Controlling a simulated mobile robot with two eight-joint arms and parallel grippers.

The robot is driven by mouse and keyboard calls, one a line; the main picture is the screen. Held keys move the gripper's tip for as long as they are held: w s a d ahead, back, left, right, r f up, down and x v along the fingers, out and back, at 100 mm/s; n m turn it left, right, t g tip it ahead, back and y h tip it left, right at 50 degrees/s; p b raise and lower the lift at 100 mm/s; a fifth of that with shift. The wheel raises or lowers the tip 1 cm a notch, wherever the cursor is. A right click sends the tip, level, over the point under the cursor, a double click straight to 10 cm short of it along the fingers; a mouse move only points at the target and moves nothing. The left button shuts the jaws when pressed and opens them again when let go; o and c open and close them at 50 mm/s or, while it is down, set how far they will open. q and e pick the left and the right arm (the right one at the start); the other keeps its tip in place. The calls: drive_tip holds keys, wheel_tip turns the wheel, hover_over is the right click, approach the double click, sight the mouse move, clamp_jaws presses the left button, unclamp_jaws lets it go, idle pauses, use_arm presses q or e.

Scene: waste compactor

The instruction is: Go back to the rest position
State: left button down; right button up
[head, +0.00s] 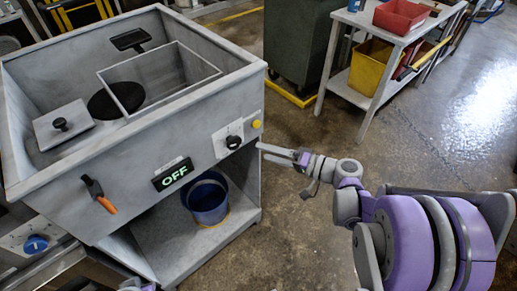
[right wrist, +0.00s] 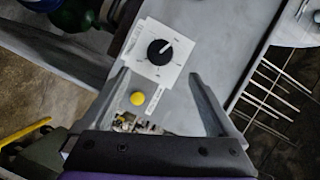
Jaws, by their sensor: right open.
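My right gripper (head: 264,152) is open and empty, just right of the front panel of the grey compactor (head: 135,165). In the right wrist view the right gripper (right wrist: 159,73) has its fingers spread, with the black dial (right wrist: 160,52) on its white plate seen between and beyond the tips. The dial (head: 234,141) also shows in the head view, apart from the fingers. A yellow button (head: 257,124) sits beside the dial, and it also shows in the right wrist view (right wrist: 137,98). The display (head: 173,174) reads OFF. My left gripper cannot be made out.
The compactor has an orange-tipped lever (head: 98,194) and a blue knob (head: 36,244) at lower left. A blue bucket (head: 208,198) stands on its lower shelf. A workbench (head: 393,38) with red and yellow bins stands behind. The floor at right is clear.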

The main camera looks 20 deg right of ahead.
drive_tip(key=shift+s, duration=0.15)
idle(0.4)
drive_tip(key=s+a+r+n+g+h+p, duration=0.2)
drive_tip(key=s+a+g+h+p, duration=0.3)
drive_tip(key=s+a, duration=0.45)
drive_tip(key=s+d+r+n+g+h+p, duration=0.1)
drive_tip(key=s+d+h+p, duration=0.1)
drive_tip(key=s+h+p, duration=0.1)
drive_tip(key=s+d+r+n+g+h+p, duration=0.1)
drive_tip(key=s+d+r+n+h+p, duration=0.1)
drive_tip(key=s, duration=0.4)
drive_tip(key=shift+s+d+r+n+h+p, duration=0.25)
drive_tip(key=shift+d+h+p, duration=0.2)
drive_tip(key=shift+p, duration=0.5)
